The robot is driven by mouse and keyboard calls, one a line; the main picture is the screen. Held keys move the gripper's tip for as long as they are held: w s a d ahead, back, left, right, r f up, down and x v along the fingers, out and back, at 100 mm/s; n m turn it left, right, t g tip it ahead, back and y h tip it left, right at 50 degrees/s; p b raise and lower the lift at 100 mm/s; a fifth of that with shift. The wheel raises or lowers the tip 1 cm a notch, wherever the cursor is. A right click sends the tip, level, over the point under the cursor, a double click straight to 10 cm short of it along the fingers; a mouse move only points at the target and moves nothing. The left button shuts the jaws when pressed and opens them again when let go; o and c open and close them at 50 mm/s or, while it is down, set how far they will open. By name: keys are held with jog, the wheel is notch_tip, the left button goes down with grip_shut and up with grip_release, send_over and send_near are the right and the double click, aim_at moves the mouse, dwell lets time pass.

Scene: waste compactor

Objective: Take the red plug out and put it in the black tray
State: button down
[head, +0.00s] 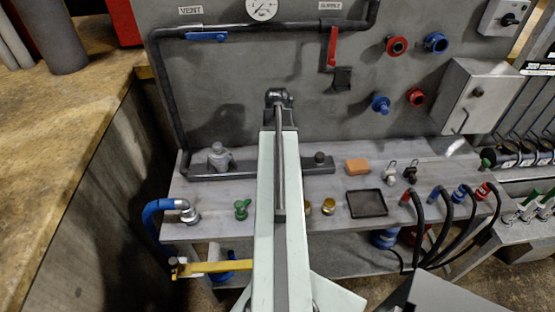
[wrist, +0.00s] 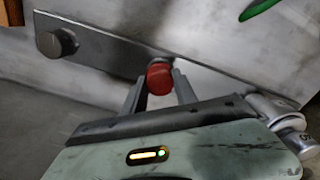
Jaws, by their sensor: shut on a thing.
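The red plug (wrist: 160,78) shows in the wrist view at a flat grey bar, between the two fingers of my gripper (wrist: 160,90). The fingers are shut on it from both sides. I cannot tell whether the plug is still seated in the bar. In the head view my arm hides the plug and my gripper; the bar (head: 222,170) shows on the bench to either side. The black tray (head: 367,204) lies empty on the bench, right of my arm.
A dark round cap (head: 319,158) stands on the bar, also visible in the wrist view (wrist: 57,42). A grey fitting (head: 219,157) stands at the bar's left. An orange block (head: 357,166) and brass fittings (head: 328,206) lie near the tray. Black hoses (head: 418,222) stand to its right.

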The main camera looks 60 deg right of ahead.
jog(key=n, duration=0.3)
jog(key=n, duration=0.5)
jog(key=c, duration=0.9)
grip_release()
jog(key=shift+c, duration=0.3)
